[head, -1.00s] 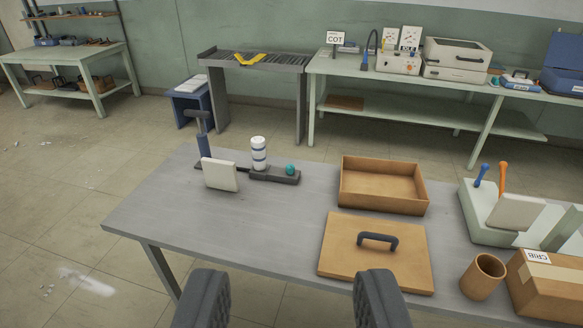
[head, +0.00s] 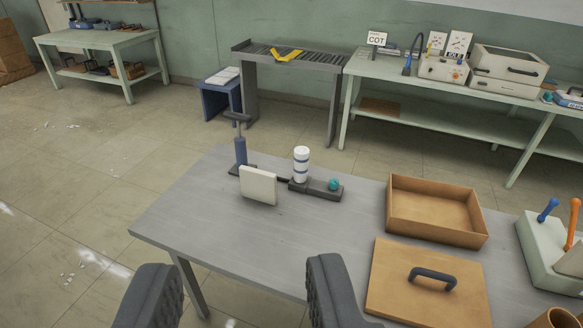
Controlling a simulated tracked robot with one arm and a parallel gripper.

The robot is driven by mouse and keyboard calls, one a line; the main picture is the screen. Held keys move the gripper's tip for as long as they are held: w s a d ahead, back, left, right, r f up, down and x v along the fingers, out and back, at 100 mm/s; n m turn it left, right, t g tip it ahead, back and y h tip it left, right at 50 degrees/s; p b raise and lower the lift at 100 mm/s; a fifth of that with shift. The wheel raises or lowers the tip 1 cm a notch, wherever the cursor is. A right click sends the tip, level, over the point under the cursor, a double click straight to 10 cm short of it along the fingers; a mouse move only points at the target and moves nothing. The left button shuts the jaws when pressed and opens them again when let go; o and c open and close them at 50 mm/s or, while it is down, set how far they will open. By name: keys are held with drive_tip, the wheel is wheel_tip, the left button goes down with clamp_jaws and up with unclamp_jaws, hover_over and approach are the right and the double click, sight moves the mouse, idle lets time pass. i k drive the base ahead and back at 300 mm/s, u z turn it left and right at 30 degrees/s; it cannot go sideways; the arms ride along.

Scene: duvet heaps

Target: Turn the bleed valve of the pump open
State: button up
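The pump stands at the back left of the grey table. It has a blue upright cylinder with a dark T-handle (head: 240,140), and a dark base block (head: 316,190). My gripper (head: 238,290) is open and empty, near the table's front edge and well short of the pump.
An open cardboard-brown tray (head: 440,238) and a brown lid with a dark handle (head: 390,285) lie right of the pump. A pale green box with blue and orange levers (head: 545,248) stands at the far right. The table (head: 215,232) is clear between my gripper and the pump.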

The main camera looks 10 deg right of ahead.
sight(333, 183)
drive_tip(key=u, duration=0.35)
drive_tip(key=i, duration=1.35)
drive_tip(key=z, duration=0.6)
drive_tip(key=i, duration=0.75)
drive_tip(key=z, duration=0.55)
drive_tip(key=k, duration=0.8)
drive_tip(key=z, duration=0.15)
drive_tip(key=i, duration=0.8)
drive_tip(key=u, duration=0.1)
